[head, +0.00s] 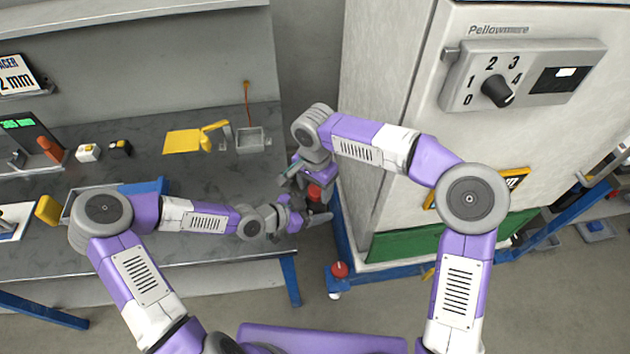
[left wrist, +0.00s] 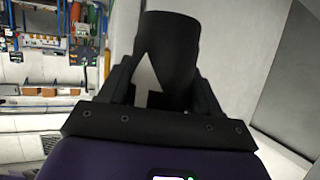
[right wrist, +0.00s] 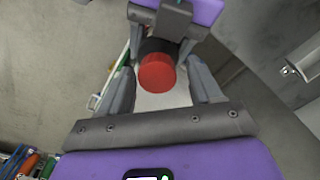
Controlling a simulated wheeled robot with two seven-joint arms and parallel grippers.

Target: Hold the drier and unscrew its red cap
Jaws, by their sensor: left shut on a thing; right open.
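The drier is a black cylinder with a pale arrow; its body (left wrist: 168,58) fills the middle of the left wrist view. My left gripper (head: 303,214) is shut around the drier and holds it in the air past the bench's right end. The red cap (right wrist: 156,72) faces the camera in the right wrist view, and it also shows in the head view (head: 314,192). My right gripper (right wrist: 160,88) is open above the drier, with its two fingers on either side of the cap. I cannot tell whether the fingers touch it.
A grey workbench (head: 225,220) on the left carries a yellow part (head: 185,141), a small grey tray (head: 252,140) and a blue bin. A tall pale cabinet (head: 390,110) with a dial (head: 497,90) stands close on the right. A red ball-like knob (head: 340,269) sits low near its blue base.

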